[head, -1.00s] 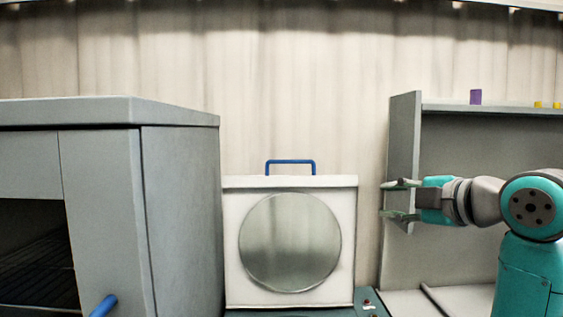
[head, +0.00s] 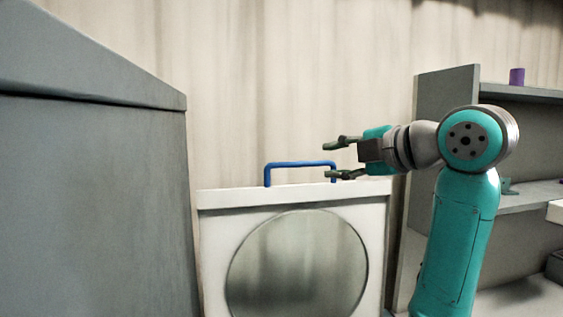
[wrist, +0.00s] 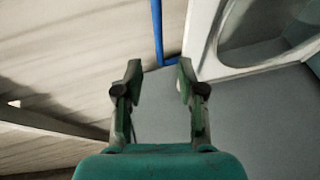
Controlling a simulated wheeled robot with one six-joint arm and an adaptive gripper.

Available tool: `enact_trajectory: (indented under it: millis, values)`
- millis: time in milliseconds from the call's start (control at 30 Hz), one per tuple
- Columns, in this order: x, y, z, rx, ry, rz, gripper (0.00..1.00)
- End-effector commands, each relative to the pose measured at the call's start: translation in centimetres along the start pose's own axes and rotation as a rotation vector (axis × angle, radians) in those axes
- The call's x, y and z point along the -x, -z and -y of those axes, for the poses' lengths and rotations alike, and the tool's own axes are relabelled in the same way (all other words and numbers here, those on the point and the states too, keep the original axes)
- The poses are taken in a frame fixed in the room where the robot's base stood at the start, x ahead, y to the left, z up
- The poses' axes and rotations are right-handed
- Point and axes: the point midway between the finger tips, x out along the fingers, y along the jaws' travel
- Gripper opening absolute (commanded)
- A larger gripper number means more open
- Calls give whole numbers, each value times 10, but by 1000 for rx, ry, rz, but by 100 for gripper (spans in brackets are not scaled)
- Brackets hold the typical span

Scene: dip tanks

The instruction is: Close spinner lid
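The spinner lid (head: 215,250) is a white square panel with a round glassy window. It stands upright in the head view, and its lower edge is out of frame. A blue bar handle (head: 300,164) rises from its top edge. My gripper (head: 335,159) is open and empty, its fingers pointing left, by the right end of the handle in the picture. In the wrist view the handle (wrist: 158,30) lies just beyond the open fingertips (wrist: 159,68), apart from them. The white lid (wrist: 200,38) is at upper right there.
A large grey cabinet (head: 90,180) fills the left side of the head view, close to the lid. A grey shelf unit (head: 440,110) with a purple object (head: 517,77) stands at right behind my arm. A pale corrugated wall (head: 300,80) is behind the lid.

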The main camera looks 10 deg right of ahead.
Motion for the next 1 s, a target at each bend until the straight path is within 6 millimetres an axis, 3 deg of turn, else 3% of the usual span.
enact_trajectory:
  millis: [167,700,1000]
  values:
    - [-9,0,0,-1,0,-2,39]
    - [-94,1,0,-1,2,-2,39]
    - [-108,0,0,0,0,0,39]
